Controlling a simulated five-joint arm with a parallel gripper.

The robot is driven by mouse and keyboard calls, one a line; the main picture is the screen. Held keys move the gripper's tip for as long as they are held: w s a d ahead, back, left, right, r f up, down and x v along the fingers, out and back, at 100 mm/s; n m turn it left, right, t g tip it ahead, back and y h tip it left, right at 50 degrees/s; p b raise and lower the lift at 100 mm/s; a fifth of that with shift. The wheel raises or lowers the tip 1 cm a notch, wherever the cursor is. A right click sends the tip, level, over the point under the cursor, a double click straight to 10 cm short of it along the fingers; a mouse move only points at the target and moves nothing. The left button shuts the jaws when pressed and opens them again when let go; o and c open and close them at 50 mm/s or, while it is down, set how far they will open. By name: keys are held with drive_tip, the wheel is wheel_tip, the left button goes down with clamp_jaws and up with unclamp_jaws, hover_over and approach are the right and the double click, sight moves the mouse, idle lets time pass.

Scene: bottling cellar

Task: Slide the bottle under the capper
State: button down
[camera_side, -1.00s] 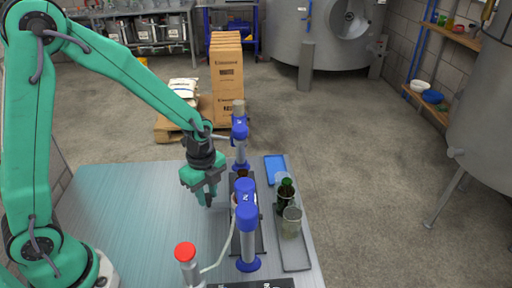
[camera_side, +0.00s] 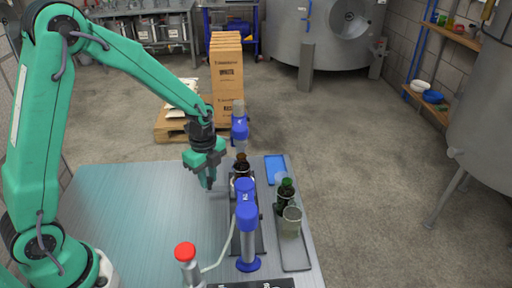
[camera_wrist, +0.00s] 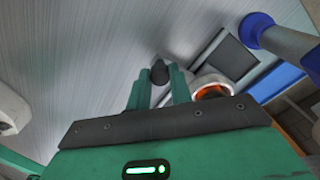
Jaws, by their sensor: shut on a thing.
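A brown bottle (camera_side: 242,163) stands upright on the dark track (camera_side: 260,238), with a white part around its lower body. The wrist view shows what looks like its orange-brown mouth (camera_wrist: 212,91) with white around it. My gripper (camera_side: 208,183) is left of the bottle. Its fingers are shut on a small dark knob-like piece (camera_wrist: 160,72); whether this joins the bottle's white part is unclear. A blue-and-silver column (camera_side: 240,128) stands behind the bottle and another (camera_side: 247,220) in front. I cannot tell which is the capper.
A green bottle (camera_side: 285,198) and a clear cup (camera_side: 290,220) stand on a grey tray at right. A red-topped post (camera_side: 186,252) with a pale hose is at front. The left table surface (camera_side: 130,215) is bare.

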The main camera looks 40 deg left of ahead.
drive_tip(key=shift+w+a, duration=0.25)
drive_tip(key=c, duration=1.3)
unclamp_jaws()
drive_tip(key=shift+o, duration=0.2)
drive_tip(key=shift+r, duration=0.15)
drive_tip(key=shift+r, duration=3.8)
